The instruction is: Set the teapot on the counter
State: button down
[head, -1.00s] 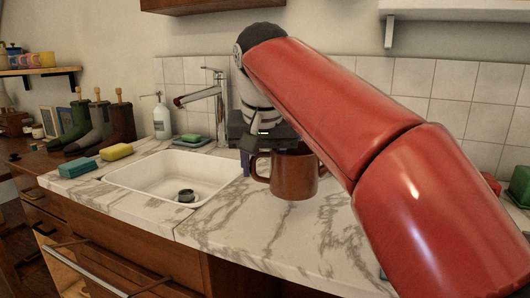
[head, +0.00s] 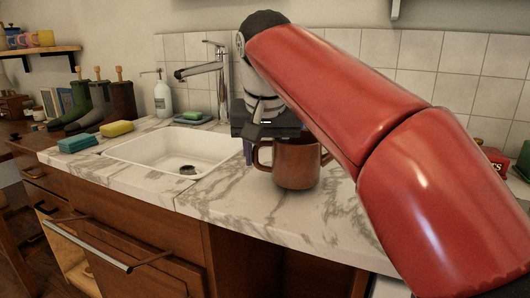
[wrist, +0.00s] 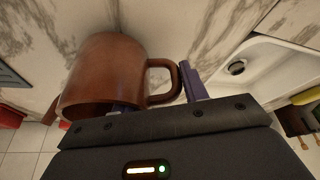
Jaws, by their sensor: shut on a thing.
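The teapot (head: 297,165) is a glossy brown, rounded vessel with a loop handle on its left side. In the head view it is upright over the marble counter (head: 225,205), right of the sink; I cannot tell whether its base touches the counter. In the wrist view the teapot (wrist: 100,75) shows its open rim and handle. My gripper (wrist: 158,98) is shut on it at the handle side, with one purple finger just outside the handle and the other mostly hidden by the teapot. In the head view my gripper (head: 250,148) is above its left part.
The white sink (head: 150,155) and faucet (head: 205,68) are to the left. Sponges (head: 117,128), a soap bottle (head: 162,98) and boots (head: 95,103) lie beyond. A red box (head: 494,160) and green object (head: 524,160) are at right. The counter front is clear.

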jog(key=shift+f+b, duration=0.4)
jog(key=shift+f, duration=0.15)
jog(key=c, duration=0.7)
grip_release()
